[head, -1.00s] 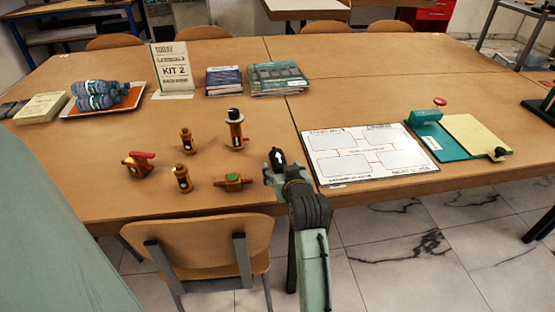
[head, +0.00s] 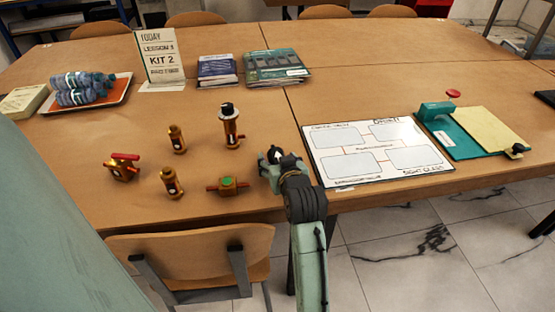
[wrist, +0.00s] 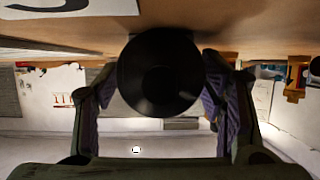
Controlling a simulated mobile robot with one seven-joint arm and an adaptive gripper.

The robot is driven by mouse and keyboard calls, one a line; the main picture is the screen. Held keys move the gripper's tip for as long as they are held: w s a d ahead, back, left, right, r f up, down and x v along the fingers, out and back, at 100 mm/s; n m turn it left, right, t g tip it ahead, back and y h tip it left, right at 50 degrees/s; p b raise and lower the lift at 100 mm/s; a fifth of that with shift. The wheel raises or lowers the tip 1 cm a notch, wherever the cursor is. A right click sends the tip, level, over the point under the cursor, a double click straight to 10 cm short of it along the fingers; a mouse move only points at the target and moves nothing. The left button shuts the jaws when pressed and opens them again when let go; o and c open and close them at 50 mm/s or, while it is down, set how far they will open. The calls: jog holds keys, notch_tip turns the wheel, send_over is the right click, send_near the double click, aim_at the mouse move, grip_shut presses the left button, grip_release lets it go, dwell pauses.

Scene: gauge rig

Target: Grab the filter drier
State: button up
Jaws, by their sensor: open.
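Several brass fittings stand on the table left of my gripper (head: 268,168) in the head view. Two are upright brass cylinders, a rear one (head: 177,138) and a front one (head: 171,182); I cannot tell which fitting is the filter drier. A taller brass piece (head: 230,126) has a white band and dark top. A red-handled valve (head: 122,167) stands at the left, and a green-topped fitting (head: 228,186) lies nearest my gripper. My gripper is open, right of these, apart from them. In the wrist view a black round shape (wrist: 160,72) shows between the fingers; I cannot tell what it is.
Behind are a sign (head: 160,58), books (head: 275,66) and an orange tray (head: 118,92) of bottles. A chair (head: 190,245) stands at the front edge.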

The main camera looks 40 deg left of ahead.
jog(key=shift+s+d+r, duration=0.1)
jog(key=shift+c, duration=0.3)
jog(key=c, duration=1.4)
